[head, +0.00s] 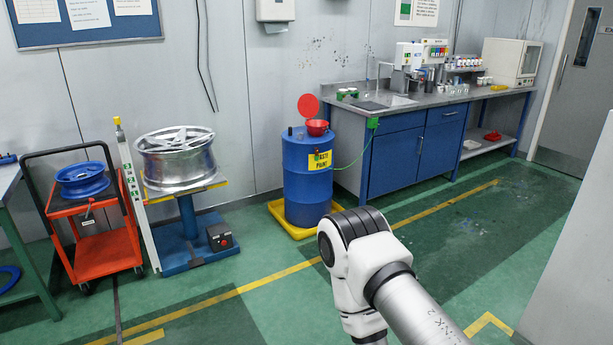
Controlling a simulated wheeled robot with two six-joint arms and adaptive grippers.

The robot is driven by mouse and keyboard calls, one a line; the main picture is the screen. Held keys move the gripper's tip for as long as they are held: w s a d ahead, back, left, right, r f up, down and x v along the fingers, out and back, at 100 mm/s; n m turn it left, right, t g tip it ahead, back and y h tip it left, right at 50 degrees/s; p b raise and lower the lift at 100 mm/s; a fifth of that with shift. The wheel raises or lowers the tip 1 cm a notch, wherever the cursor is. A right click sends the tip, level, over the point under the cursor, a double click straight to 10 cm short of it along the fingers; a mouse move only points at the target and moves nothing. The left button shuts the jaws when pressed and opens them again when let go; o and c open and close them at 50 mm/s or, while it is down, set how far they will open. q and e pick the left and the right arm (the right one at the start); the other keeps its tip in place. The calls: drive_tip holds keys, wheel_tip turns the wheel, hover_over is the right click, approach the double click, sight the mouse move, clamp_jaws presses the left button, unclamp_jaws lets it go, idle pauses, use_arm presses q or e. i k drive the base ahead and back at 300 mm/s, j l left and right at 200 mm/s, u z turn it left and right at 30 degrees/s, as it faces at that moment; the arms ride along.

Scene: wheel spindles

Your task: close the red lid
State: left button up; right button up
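The red lid (308,105) is a round disc standing upright, open, above the back left of a red funnel (317,127). The funnel sits on top of a blue drum (305,187) with a yellow label reading "WASTE PAINT". My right arm comes in from the lower right, its white and dark joint in front of the drum's lower right and apart from it in the picture. Neither gripper shows, so I cannot see whether they are open or shut.
The drum stands in a yellow tray (283,217). To its left are a silver wheel (177,160) on a blue stand and a red cart (104,252) with a blue wheel. A blue bench (400,153) stands right of the drum. A green cable runs from drum to bench. Green floor in front is clear.

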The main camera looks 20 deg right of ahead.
sight(308, 105)
drive_tip(key=i+l+z, duration=0.4)
drive_tip(key=i+z, duration=0.15)
drive_tip(key=i, duration=0.3)
drive_tip(key=i+z, duration=0.3)
drive_tip(key=i, duration=0.15)
drive_tip(key=i+l, duration=0.1)
drive_tip(key=i, duration=0.7)
drive_tip(key=i+l+u, duration=0.1)
drive_tip(key=i, duration=0.7)
drive_tip(key=i+l, duration=0.15)
drive_tip(key=i, duration=0.6)
